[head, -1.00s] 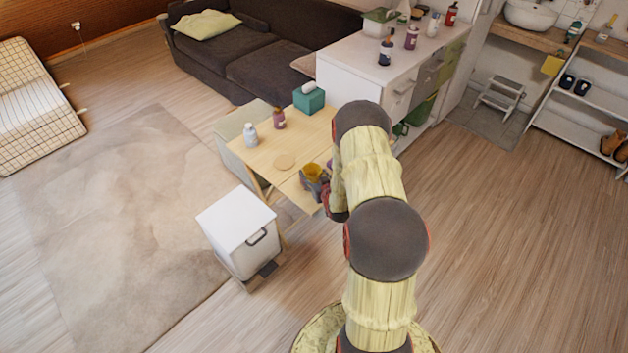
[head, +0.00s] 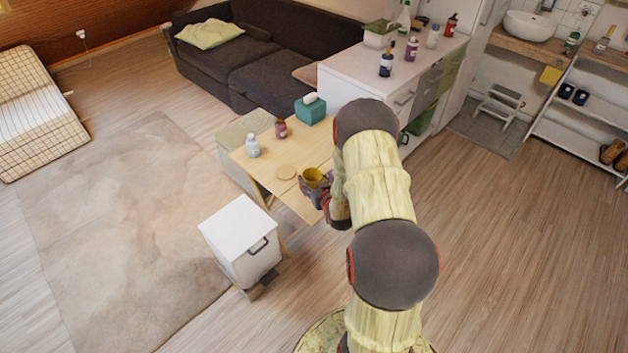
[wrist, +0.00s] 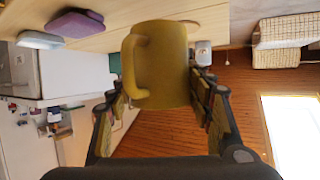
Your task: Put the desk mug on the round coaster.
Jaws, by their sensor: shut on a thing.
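The desk mug is a yellow mug (head: 313,176). It also shows large in the wrist view (wrist: 168,62), with its handle on the left. My gripper (head: 314,190) is shut on the mug, with a finger on each side of it in the wrist view. The round coaster (head: 286,172) is a thin tan disc lying bare on the light wooden table (head: 262,157). In the head view the mug is just right of the coaster, apart from it. I cannot tell exactly how high the mug is above the table.
A white bin (head: 240,242) stands on the floor at the table's near left. A white cabinet (head: 345,82) is behind.

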